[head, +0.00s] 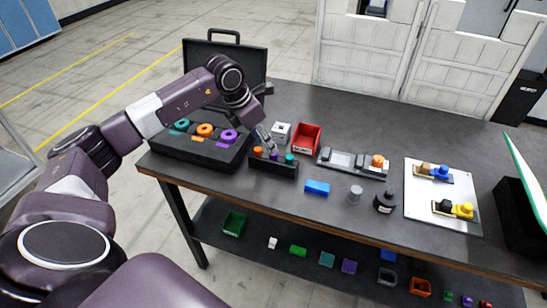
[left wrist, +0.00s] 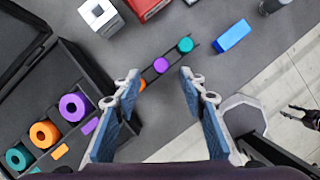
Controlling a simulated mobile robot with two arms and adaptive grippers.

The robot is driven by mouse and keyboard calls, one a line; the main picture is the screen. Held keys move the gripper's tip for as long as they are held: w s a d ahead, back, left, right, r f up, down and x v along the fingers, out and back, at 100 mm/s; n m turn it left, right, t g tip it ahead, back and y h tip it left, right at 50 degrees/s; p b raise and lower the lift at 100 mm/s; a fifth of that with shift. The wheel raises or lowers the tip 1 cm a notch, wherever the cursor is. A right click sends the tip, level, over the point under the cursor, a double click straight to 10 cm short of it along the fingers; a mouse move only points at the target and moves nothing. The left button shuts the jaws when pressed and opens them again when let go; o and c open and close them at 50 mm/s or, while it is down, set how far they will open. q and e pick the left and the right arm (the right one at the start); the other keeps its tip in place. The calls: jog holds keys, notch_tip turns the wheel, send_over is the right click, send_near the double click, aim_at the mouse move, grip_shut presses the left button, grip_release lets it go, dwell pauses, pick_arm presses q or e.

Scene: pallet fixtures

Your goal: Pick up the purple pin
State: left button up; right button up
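The purple pin (head: 274,156) stands in the middle of a small black rack (head: 272,170), between an orange pin (head: 258,151) and a teal pin (head: 290,158). In the left wrist view the purple pin (left wrist: 160,65) shows just ahead of the fingertips, in the gap between them. My left gripper (head: 266,140) is above the rack, pointing down; in the left wrist view it (left wrist: 158,78) is open with nothing between its fingers. The orange pin (left wrist: 141,84) is partly hidden by the left-hand finger.
A black case (head: 195,155) with teal, orange and purple rings lies left of the rack. A red bin (head: 306,138) and a white block (head: 280,131) stand behind it. A blue block (head: 317,187) lies to the right. A grey tray (head: 352,165) is farther right.

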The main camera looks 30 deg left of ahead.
aim_at(273, 160)
pick_arm(q)
jog(key=p+x, duration=0.1)
jog(key=x, duration=0.1)
jog(key=p+x, duration=0.1)
jog(key=x, duration=0.1)
jog(key=shift+w+d+p, duration=0.25)
jog(key=shift+p, duration=0.05)
jog(key=shift+w+f, duration=0.25)
jog(key=shift+f, duration=0.4)
grip_shut()
